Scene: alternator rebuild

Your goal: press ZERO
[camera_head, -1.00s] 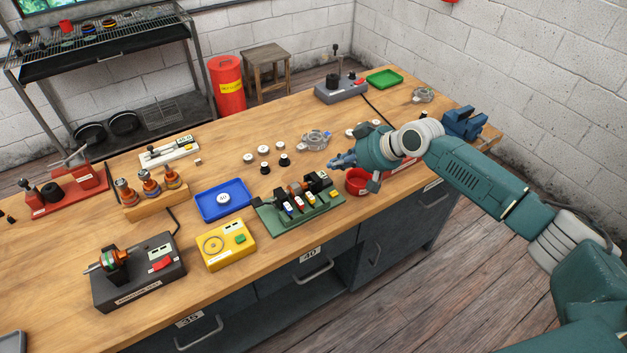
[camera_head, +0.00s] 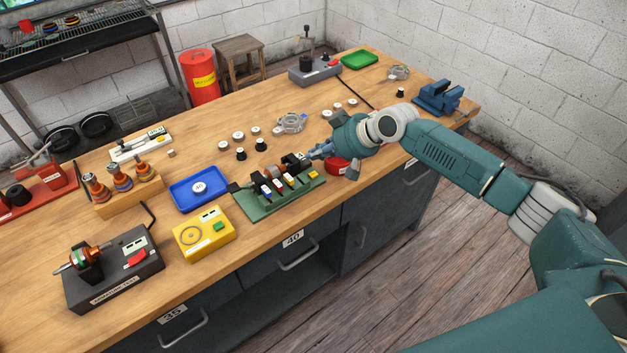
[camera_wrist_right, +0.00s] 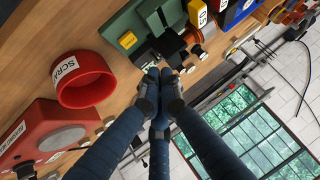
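I cannot read the word ZERO on anything in these views. A white instrument with a small display (camera_head: 141,144) lies at the back left of the bench. A yellow box (camera_head: 204,234) with a dial, a small panel and a green button stands near the front edge. The green fixture (camera_head: 285,203) holds a rotor and several coloured parts; it also shows in the wrist view (camera_wrist_right: 120,22). My right gripper (camera_head: 316,153) is beside the fixture's right end, above the bench. In the wrist view its fingers (camera_wrist_right: 161,80) are drawn together, with nothing seen between them. My left gripper is not in view.
A red SCRAP bowl (camera_wrist_right: 86,78) is close to my right gripper. A blue tray (camera_head: 178,200), several small knobs (camera_head: 238,135), a metal housing (camera_head: 291,123) and a dark tester (camera_head: 128,262) stand on the bench. A blue vise (camera_head: 438,97) is at the right end.

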